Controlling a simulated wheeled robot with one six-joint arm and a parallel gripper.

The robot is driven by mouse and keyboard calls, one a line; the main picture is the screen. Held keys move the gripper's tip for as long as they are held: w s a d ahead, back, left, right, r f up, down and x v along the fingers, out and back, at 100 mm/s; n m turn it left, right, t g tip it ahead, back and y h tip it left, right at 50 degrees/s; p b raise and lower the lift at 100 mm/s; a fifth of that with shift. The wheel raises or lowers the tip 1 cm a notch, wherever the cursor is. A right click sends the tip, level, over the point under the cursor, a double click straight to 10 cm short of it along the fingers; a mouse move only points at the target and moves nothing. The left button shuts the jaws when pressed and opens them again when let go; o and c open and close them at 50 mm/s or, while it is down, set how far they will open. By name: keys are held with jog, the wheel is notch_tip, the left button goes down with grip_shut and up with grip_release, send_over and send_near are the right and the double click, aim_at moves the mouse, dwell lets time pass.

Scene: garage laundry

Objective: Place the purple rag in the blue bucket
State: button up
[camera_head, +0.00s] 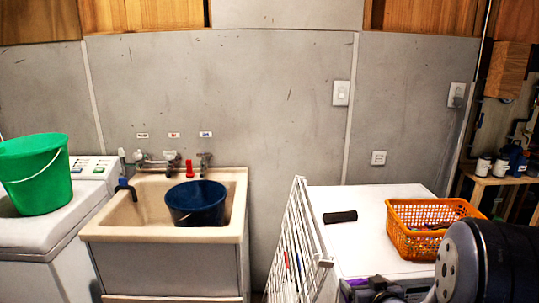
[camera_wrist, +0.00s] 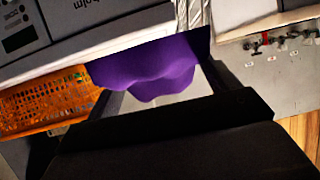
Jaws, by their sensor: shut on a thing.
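The blue bucket (camera_head: 196,203) sits upright in the beige sink (camera_head: 118,232) at the left of the head view. The purple rag (camera_wrist: 148,68) hangs between the fingers of my gripper (camera_wrist: 160,88) in the wrist view. My gripper is shut on the rag. In the head view, my gripper (camera_head: 378,290) is at the bottom edge, in front of the white machine and to the right of the bucket. Only a small bit of the rag (camera_head: 355,283) shows there, and the rest is hidden or out of frame.
A white folding rack (camera_head: 294,245) stands between the sink and the white machine (camera_head: 345,262). An orange basket (camera_head: 408,245) and a dark cylindrical thing (camera_head: 340,217) lie on the machine. A green bucket (camera_head: 36,175) stands on a washer (camera_head: 45,236) at the far left. Taps (camera_head: 172,160) rise behind the sink.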

jog(key=a+f+h+p, duration=0.1)
jog(key=a+f+p, duration=0.4)
jog(key=a, duration=0.4)
jog(key=s+f, duration=0.5)
jog(key=f, duration=0.1)
jog(key=shift+s+f+m+b, duration=0.2)
jog(key=shift+m+b, duration=0.1)
jog(key=shift+m, duration=0.1)
